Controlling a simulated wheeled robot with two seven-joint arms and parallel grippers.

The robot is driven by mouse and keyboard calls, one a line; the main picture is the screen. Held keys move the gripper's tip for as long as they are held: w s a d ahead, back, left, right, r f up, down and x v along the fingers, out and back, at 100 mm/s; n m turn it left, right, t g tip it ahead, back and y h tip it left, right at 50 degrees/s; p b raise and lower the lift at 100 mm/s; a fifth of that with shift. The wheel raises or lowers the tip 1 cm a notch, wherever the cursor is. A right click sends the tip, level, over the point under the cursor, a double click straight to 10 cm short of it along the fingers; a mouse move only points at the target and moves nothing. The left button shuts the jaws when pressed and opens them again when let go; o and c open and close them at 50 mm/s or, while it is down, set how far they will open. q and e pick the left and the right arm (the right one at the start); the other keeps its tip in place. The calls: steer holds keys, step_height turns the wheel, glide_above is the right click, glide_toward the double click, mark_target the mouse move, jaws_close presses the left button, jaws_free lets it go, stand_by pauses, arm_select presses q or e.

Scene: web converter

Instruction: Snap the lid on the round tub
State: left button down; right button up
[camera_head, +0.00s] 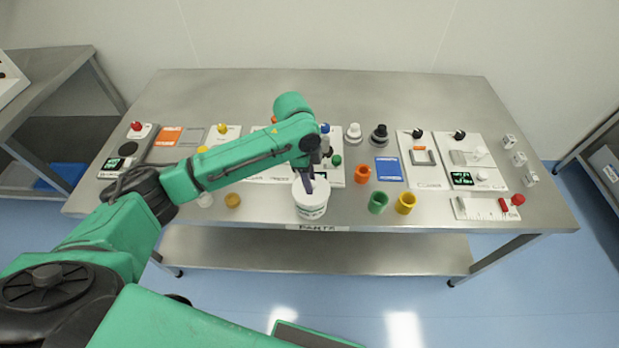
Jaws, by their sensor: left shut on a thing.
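My left gripper (308,187) points down over the tub and is shut on the lid. At this size I cannot tell whether the lid is fully seated or just resting on the rim. My right gripper is not in view.
The steel table (270,85) has free room along its back. An orange cup (362,174), a green cup (378,202) and a yellow cup (405,203) stand right of the tub. A yellow-brown round piece (232,200) lies left. Several panels line the middle.

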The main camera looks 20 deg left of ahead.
arm_select(q)
steer(key=shift+p, duration=0.5)
stand_by(0.5)
jaws_free()
step_height(320, 180, up, 7)
steer(key=p, duration=0.8)
stand_by(0.5)
jaws_close()
stand_by(1.2)
steer(key=shift+f, duration=0.2)
